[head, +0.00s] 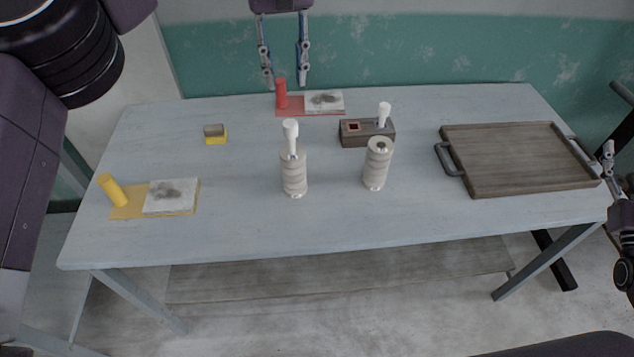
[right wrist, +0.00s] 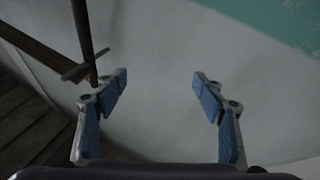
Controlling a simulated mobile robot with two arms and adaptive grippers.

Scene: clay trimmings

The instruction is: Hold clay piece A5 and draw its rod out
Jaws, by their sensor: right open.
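Two pale, ribbed clay pieces stand upright near the middle of the table in the head view. The left clay piece (head: 293,172) has a white-handled rod (head: 290,135) standing in its top. The right clay piece (head: 376,165) has a dark hole in its top and no rod. I can read no label, so I cannot tell which is A5. My left gripper (head: 286,84) is open and empty beyond the back edge of the table, fingers pointing down. My right gripper (head: 609,160) is at the right edge, beside the tray; the right wrist view shows its open, empty fingers (right wrist: 162,88).
A brown block (head: 352,139) holds another white-handled rod (head: 383,115) and has a red-rimmed square. A wooden tray (head: 520,180) fills the right side. A red cylinder (head: 281,94), yellow cylinder (head: 113,190) and yellow-grey sponge (head: 215,134) also stand there. The front middle is clear.

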